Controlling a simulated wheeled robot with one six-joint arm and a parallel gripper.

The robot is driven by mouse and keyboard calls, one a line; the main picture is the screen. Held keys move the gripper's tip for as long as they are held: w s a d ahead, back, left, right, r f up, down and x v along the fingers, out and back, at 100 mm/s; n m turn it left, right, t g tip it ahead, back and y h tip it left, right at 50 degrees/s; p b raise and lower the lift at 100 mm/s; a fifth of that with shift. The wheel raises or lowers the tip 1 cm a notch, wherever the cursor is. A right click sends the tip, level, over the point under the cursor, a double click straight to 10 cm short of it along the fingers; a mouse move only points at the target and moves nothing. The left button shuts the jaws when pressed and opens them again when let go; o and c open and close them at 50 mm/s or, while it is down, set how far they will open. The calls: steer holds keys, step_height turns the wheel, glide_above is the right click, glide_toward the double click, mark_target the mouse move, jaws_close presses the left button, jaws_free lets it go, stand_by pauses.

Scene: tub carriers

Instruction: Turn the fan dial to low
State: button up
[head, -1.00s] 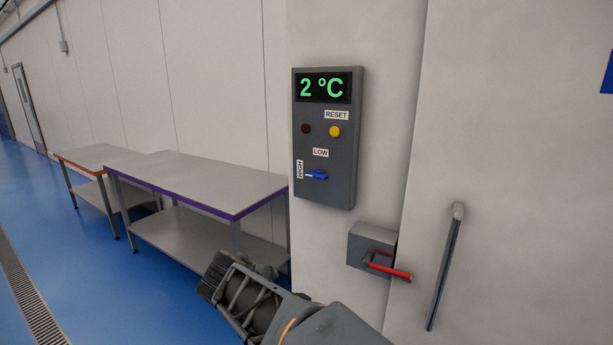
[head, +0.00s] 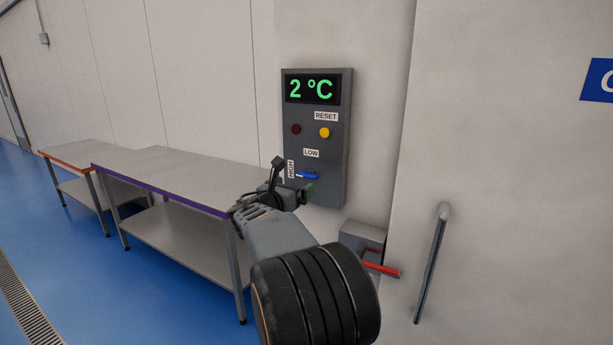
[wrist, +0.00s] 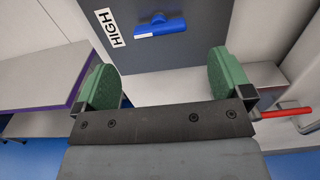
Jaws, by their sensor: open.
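The fan dial (head: 309,175) is a blue bar handle low on the grey control panel (head: 334,165). It lies about level, with its white-marked end at the left toward the HIGH label (head: 291,169); the LOW label (head: 311,153) is above it. In the wrist view the dial (wrist: 160,27) is at the top centre, with the HIGH label (wrist: 110,28) to its left. My gripper (head: 293,177) is open and empty in front of the panel's lower left. In the wrist view the green fingertips of my gripper (wrist: 164,72) are spread wide, apart from the dial.
The panel also has a green 2 °C display (head: 312,89), a dark red lamp (head: 295,129) and a yellow RESET button (head: 324,132). A red lever (head: 381,269) and a door handle (head: 432,263) are at lower right. A steel table (head: 185,175) stands left.

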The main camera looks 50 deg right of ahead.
mark_target(307, 175)
steer(key=p+x, duration=0.1)
steer(key=x, duration=0.7)
steer(key=shift+p, duration=0.35)
steer(key=c, duration=0.9)
steer(key=shift+f+b, duration=0.1)
steer(key=shift+b, duration=0.2)
